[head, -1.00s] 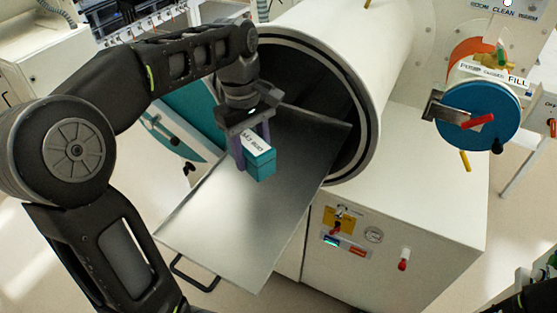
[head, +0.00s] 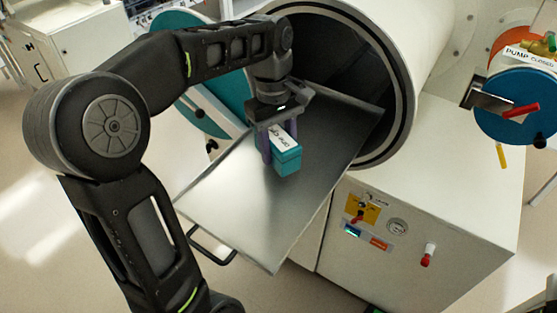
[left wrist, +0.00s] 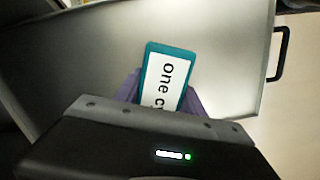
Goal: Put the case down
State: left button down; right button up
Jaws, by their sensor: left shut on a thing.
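The case (head: 287,162) is a small teal box with a white label on top. My left gripper (head: 280,152) is shut on it from above, with purple fingers on either side. The case is over the bare metal tray (head: 235,208) that slopes across the picture from the round chamber mouth. I cannot tell whether its underside touches the tray. My right gripper is out of view.
The white cylindrical chamber (head: 425,60) stands open behind the tray, its teal door (head: 215,85) swung to the left. A handle (head: 212,250) sticks out at the tray's front. A blue disc (head: 520,110) with a red lever is at the right. The tray around the case is clear.

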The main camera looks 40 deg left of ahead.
pick_arm(q)
notch_tip(320, 180, down, 3)
jog(key=shift+f, duration=0.35)
jog(key=shift+f, duration=0.1)
